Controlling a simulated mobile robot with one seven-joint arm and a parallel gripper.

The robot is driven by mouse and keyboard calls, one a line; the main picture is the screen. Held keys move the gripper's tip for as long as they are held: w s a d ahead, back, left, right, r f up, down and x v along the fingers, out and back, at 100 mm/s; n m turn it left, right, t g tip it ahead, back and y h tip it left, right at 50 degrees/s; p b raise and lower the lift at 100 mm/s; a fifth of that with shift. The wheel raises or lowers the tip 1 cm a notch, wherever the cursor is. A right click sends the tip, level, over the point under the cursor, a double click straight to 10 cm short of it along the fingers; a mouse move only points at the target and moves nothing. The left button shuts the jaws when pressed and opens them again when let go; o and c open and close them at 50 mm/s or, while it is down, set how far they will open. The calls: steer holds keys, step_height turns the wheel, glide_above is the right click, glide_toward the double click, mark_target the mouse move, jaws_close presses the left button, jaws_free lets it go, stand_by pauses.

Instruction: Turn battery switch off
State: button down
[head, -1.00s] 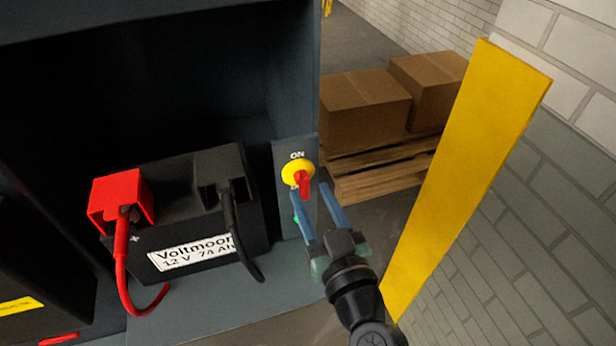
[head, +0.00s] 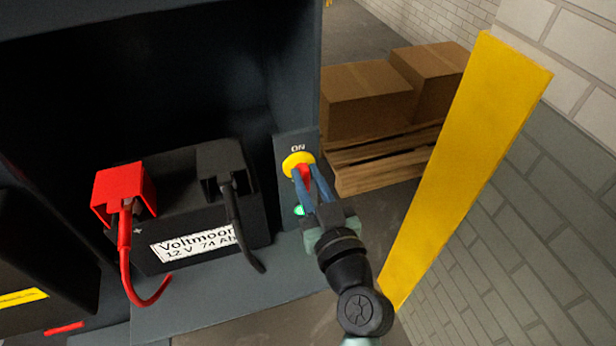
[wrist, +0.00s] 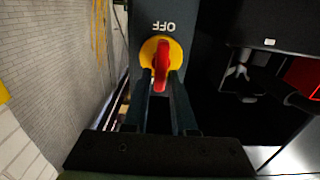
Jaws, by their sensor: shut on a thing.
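In the wrist view the red handle (wrist: 162,62) stands roughly upright in the picture over the yellow plate (wrist: 147,50), with an upside-down "OFF" above. My gripper (head: 304,184) has its two blue fingers shut on the red handle from either side. In the wrist view my gripper (wrist: 161,80) covers the lower part of the panel.
A black battery (head: 200,220) with a red terminal cover (head: 125,188) and a black cable (head: 243,235) sits left of the switch. A green light (head: 299,210) glows below it. A yellow post (head: 465,170) stands at right. Boxes (head: 365,100) on a pallet (head: 385,160) are behind.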

steer(key=shift+f+m, duration=0.1)
steer(key=shift+m, duration=0.3)
steer(key=shift+w+d+f+m, duration=0.15)
steer(key=shift+f+m, duration=0.15)
steer(key=shift+m, duration=2.55)
steer(key=shift+s+d+f+m, duration=0.1)
steer(key=shift+d+f+m, duration=0.2)
steer(key=shift+m, duration=2.5)
steer(key=shift+w+d+f+m, duration=0.1)
steer(key=shift+f+m, duration=0.25)
steer(key=shift+m, duration=2.5)
steer(key=shift+a+p, duration=0.1)
steer(key=shift+p, duration=0.2)
steer(key=c, duration=0.8)
jaws_free()
steer(key=shift+c, duration=0.2)
steer(key=shift+r, duration=0.15)
steer(key=b+v, duration=0.2)
steer(key=v, duration=1.1)
steer(key=shift+b, duration=0.3)
